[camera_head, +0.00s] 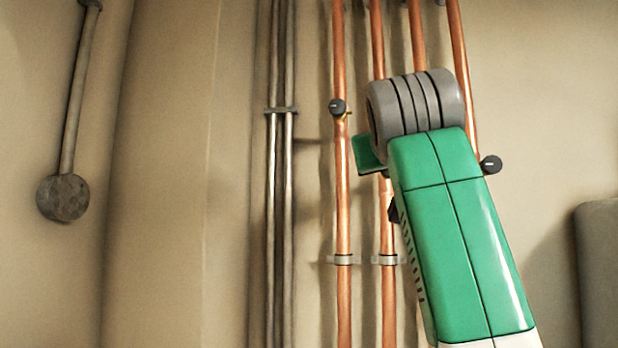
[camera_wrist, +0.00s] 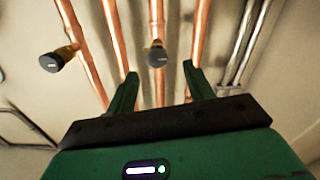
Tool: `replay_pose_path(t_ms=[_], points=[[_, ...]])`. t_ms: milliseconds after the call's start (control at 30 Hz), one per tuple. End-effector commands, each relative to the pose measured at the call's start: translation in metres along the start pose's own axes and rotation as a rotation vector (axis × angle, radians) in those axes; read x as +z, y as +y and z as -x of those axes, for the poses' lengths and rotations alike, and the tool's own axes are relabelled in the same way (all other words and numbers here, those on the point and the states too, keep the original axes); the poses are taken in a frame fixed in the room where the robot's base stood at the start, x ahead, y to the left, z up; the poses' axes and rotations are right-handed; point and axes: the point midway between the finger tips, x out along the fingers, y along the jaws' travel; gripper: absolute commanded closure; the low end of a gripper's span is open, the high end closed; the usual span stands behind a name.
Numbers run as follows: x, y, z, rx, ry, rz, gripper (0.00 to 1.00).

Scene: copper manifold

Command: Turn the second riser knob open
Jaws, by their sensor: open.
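Copper risers run up the wall. In the wrist view, turned about against the head view, the second riser (camera_wrist: 158,15) from the steel pipes carries a dark round knob (camera_wrist: 157,58) with a pale mark. My gripper (camera_wrist: 160,72) is open, its two green fingers on either side of this riser. The knob appears between and slightly beyond the fingertips; I cannot tell whether they touch it. In the head view my arm hides this knob, and only a green part of my gripper (camera_head: 368,154) shows beside the wrist.
The first riser (camera_head: 342,200) carries a black knob (camera_head: 337,107), left of my gripper. Another knob (camera_head: 490,165) stands by the rightmost riser and also shows in the wrist view (camera_wrist: 52,62). Pipe clamps (camera_head: 343,260) hold the risers. Thin steel pipes (camera_head: 272,190) run to the left.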

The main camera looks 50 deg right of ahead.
Motion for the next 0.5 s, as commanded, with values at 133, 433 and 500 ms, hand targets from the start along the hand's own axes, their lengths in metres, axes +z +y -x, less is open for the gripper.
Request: replay_pose_path(t_ms=[133,433,500], points=[[-0.001,0.006,-0.001,0.009,-0.006,0.001,0.48],[-0.006,0.006,-0.045,0.006,-0.009,0.002,0.48],[-0.005,0.006,-0.057,0.006,-0.009,0.001,0.48]])
